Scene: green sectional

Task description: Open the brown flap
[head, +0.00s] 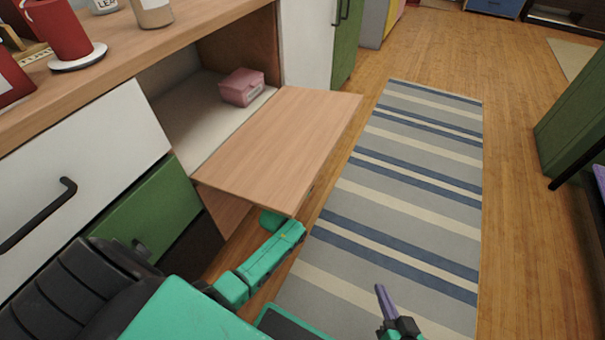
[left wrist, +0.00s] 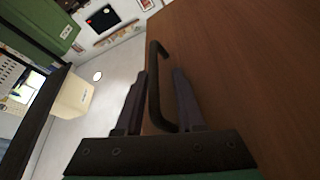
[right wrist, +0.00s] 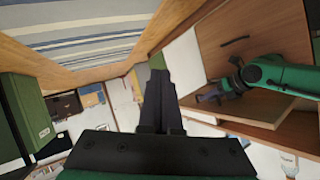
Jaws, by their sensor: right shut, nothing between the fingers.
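The brown flap (head: 275,145) is lowered and lies about level, sticking out from its open compartment in the head view. In the left wrist view its brown face (left wrist: 240,80) fills the right side, with a dark handle (left wrist: 154,85). My left gripper (left wrist: 155,90) has its fingers apart, with the handle showing between them; firm contact cannot be told. In the head view its fingertips are hidden below the flap's near edge. My right gripper (head: 383,298) is low over the rug, apart from the flap. Its fingers are together and empty in the right wrist view (right wrist: 160,85).
A pink box (head: 242,87) sits inside the compartment. A white drawer (head: 80,180) and a green drawer (head: 150,220) are left of the flap. Red mugs (head: 62,28) stand on the countertop.

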